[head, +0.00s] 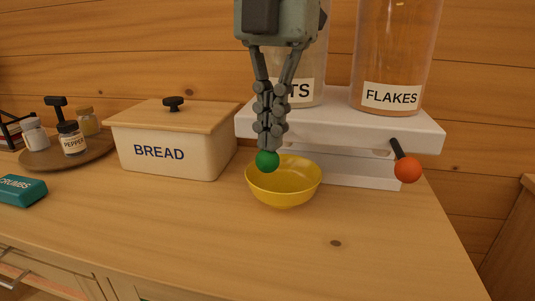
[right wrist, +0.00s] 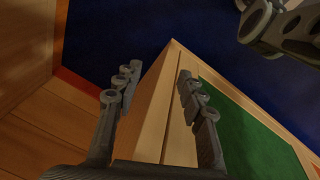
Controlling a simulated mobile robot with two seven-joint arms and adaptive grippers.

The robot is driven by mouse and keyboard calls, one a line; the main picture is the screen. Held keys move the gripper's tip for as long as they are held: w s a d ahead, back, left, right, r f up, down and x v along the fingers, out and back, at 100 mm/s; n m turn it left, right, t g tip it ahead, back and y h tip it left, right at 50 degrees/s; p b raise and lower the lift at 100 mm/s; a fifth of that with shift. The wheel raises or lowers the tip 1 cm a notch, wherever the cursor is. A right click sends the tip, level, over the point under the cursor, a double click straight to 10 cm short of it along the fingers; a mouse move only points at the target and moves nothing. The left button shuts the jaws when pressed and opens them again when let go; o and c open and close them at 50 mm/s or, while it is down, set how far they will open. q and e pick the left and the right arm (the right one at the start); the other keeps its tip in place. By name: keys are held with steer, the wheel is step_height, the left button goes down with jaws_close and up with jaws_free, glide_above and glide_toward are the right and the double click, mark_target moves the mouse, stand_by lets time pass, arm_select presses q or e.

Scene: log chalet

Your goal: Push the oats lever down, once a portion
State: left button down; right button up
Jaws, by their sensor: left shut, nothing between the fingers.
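A white dispenser stand (head: 345,122) holds two clear containers. The left container (head: 309,60) has a label partly hidden by my gripper, reading "TS"; the right one is labelled "FLAKES" (head: 391,96). My left gripper (head: 270,145) is shut and empty, pointing down, with its fingertips just at the green lever knob (head: 267,160). I cannot tell whether they touch. The green lever's arm is hidden behind my fingers. The flakes lever has an orange knob (head: 407,169) and hangs at the right. A yellow bowl (head: 284,184) stands below the green knob. My right gripper (right wrist: 160,105) is open and empty.
A bread box (head: 170,142) stands left of the bowl. A round tray (head: 42,155) with a pepper jar (head: 71,139) and a teal crumbs box (head: 21,191) are farther left. The counter (head: 230,235) in front is clear. The right wrist view shows a wooden cabinet corner (right wrist: 165,85) between the fingers.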

mark_target(270, 159)
arm_select(q)
steer(key=shift+f, duration=0.1)
step_height(270, 159, down, 4)
steer(key=b, duration=0.3)
steer(key=shift+f, duration=0.1)
steer(key=shift+w+r+p, duration=0.1)
steer(key=shift+r+p, duration=0.2)
steer(key=shift+r, duration=0.05)
steer(key=shift+w+d+r+p, duration=0.2)
steer(key=shift+w+d+p, duration=0.15)
steer(key=shift+w+p, duration=0.3)
steer(key=shift+w+d+r+p, duration=0.15)
steer(key=shift+w+d+p, duration=0.2)
steer(key=shift+w+p, duration=0.2)
steer(key=shift+w+r, duration=0.1)
step_height(270, 159, up, 12)
steer(key=w, duration=0.1)
steer(key=shift+d, duration=0.3)
